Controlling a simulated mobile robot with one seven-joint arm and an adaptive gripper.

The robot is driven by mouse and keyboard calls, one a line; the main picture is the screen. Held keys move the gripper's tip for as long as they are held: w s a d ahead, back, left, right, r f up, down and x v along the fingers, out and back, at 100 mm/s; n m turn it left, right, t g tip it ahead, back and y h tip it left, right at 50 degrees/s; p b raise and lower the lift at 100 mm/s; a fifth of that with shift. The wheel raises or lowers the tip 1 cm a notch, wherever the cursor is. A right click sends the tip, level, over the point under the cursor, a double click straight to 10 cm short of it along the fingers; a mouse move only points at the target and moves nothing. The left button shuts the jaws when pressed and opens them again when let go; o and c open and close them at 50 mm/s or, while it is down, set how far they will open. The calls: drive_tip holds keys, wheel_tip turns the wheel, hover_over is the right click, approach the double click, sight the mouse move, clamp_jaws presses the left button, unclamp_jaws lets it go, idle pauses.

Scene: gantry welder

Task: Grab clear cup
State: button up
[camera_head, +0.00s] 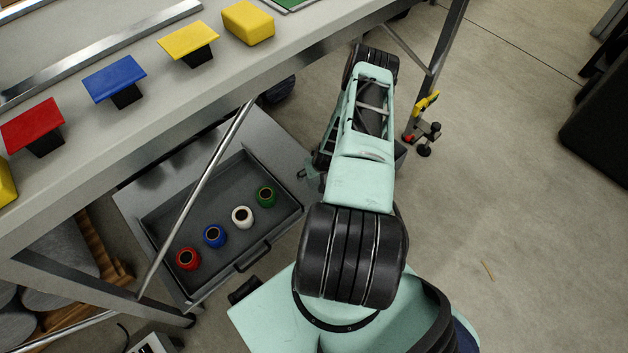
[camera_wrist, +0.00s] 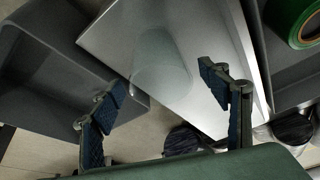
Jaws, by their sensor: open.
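The clear cup (camera_wrist: 160,62) appears in the wrist view as a faint see-through cylinder above a light grey metal surface. Its outline is hard to make out against that surface. My gripper (camera_wrist: 162,80) is open, with one dark blue-padded finger to the left of the cup and one to the right. The near end of the cup lies roughly between the fingertips in the picture; I see no contact, and the depth gap cannot be told. In the head view my arm reaches down beside the workbench, and I cannot make out the cup or fingers clearly.
An open grey drawer (camera_head: 225,262) holds red (camera_head: 187,259), blue (camera_head: 214,236), white (camera_head: 242,217) and green (camera_head: 265,196) rolls. The green roll also shows in the wrist view (camera_wrist: 304,24). The workbench (camera_head: 75,190) overhangs at upper left.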

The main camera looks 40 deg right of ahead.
drive_tip(key=shift+w+d+f, duration=0.1)
drive_tip(key=shift+w+f, duration=0.15)
drive_tip(key=shift+f, duration=0.35)
drive_tip(key=c, duration=1.3)
drive_tip(key=shift+o, duration=0.2)
drive_tip(key=shift+r, duration=0.15)
